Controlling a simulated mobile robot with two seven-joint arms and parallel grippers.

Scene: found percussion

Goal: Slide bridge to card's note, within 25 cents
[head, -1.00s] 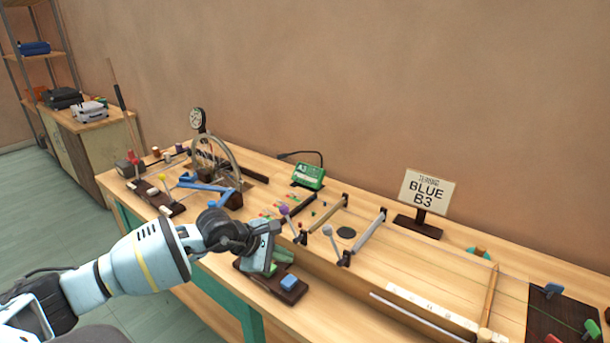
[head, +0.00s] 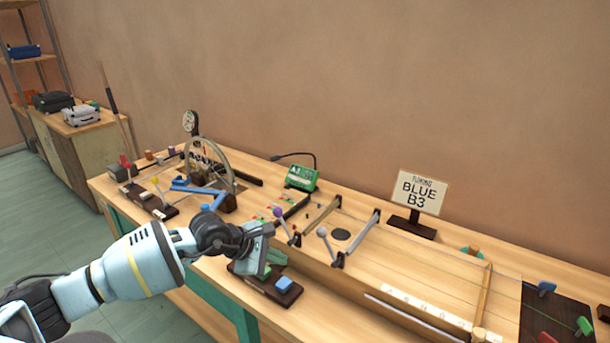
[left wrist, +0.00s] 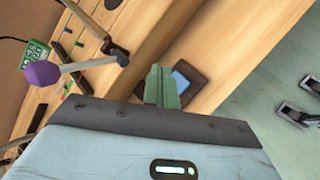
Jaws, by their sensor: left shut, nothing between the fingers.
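The card (head: 418,191) stands on a dark base at the back of the bench and reads "BLUE B3". The bridge (head: 485,292) appears to be the slim upright wooden bar across the stringed board at right, with a round knob (head: 478,333) at its near end. Blue (head: 547,287), red (head: 546,337) and green (head: 584,326) pegs sit at the board's right end. My left gripper (head: 264,268) is shut and empty, over the dark block with a blue pad (head: 283,284), well left of the bridge. Its greenish fingers (left wrist: 161,88) show in the left wrist view beside the blue pad (left wrist: 181,83).
A green tuner (head: 301,178) showing A3 stands at the back. Mallets with purple (head: 278,212) and grey (head: 322,232) heads rise between gripper and board. The board's middle is clear.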

